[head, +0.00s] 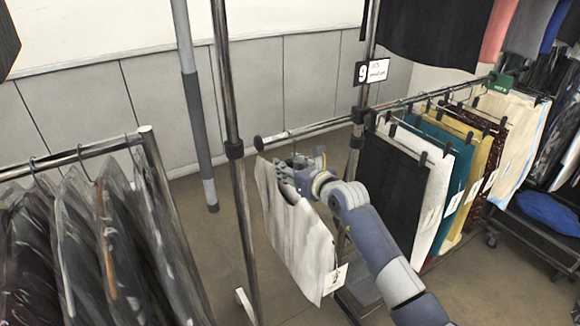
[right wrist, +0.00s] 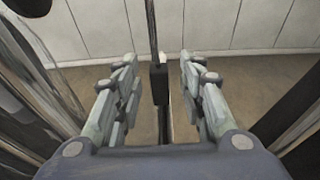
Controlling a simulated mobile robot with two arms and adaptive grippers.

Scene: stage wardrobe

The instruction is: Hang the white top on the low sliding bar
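The white top (head: 305,240) hangs below the left end of the low bar (head: 325,126), with a paper tag at its lower corner. A thin hanger hook shows at the bar above it. My right gripper (head: 290,168) is at the top's upper edge, just under the bar, and hides part of the hanger. In the right wrist view, the fingers of my right gripper (right wrist: 160,95) stand apart, with a gap between them. The top is not clearly seen in that view. My left gripper is not in view.
Several clipped garments, including black trousers (head: 393,190) and a teal one (head: 462,170), hang farther right on the bar. A rack upright (head: 230,100) stands left of the top. Dark covered garments (head: 85,245) fill another rack at left. Floor between is clear.

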